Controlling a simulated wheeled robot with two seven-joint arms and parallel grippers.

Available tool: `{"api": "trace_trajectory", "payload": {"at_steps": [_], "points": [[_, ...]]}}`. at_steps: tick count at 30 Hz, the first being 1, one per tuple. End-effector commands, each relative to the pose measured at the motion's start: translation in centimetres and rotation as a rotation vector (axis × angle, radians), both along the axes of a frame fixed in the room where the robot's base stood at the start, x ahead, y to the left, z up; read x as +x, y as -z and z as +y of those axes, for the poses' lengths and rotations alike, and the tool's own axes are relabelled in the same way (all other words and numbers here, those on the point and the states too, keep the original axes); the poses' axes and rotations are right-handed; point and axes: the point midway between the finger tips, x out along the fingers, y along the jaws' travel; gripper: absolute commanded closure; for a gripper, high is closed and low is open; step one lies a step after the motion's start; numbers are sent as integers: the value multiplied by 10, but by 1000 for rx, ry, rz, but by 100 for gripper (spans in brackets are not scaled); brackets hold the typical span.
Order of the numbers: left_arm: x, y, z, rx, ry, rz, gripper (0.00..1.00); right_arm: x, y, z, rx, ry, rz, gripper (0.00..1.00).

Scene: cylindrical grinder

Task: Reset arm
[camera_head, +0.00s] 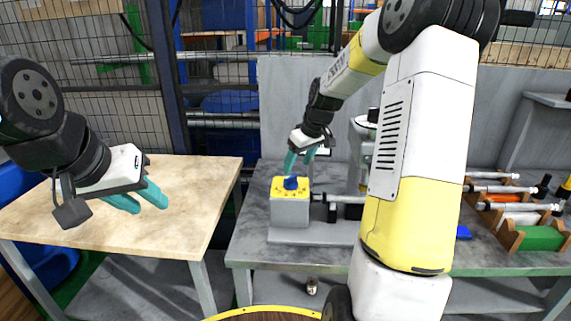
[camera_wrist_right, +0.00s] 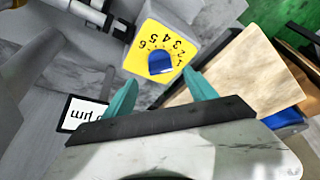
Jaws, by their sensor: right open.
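My right gripper (camera_head: 301,161) is open and empty just above the grinder's grey box with a yellow dial face (camera_head: 290,207). A blue knob (camera_head: 291,183) sits on that face. In the right wrist view the open teal fingers (camera_wrist_right: 162,90) point toward the blue knob (camera_wrist_right: 161,63), and a clear gap lies between them and it. Numbers ring the knob on the yellow plate (camera_wrist_right: 184,28). My left gripper (camera_head: 138,198) hangs over the wooden table (camera_head: 205,185) at left, with its two teal fingers apart and nothing between them.
The grey workbench (camera_head: 258,245) carries the grinder, with a spindle (camera_head: 345,200) right of the dial box. Wooden racks with metal shafts (camera_head: 505,205) stand at the right. A sign (camera_wrist_right: 82,113) lies near the fingers. A mesh fence (camera_head: 90,80) stands behind.

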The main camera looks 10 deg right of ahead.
Motion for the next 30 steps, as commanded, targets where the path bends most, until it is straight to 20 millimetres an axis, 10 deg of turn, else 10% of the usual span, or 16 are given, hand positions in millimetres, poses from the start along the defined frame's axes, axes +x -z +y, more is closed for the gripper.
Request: {"api": "trace_trajectory", "payload": {"at_steps": [11,21,30], "points": [[0,0,0,0,0,0,64,-20,-26,9,-11,25,-11,35],[0,0,0,0,0,0,64,-154,-115,42,16,212,-69,35],[0,0,0,0,0,0,64,-267,-130,57,144,369,-109,35]]}}
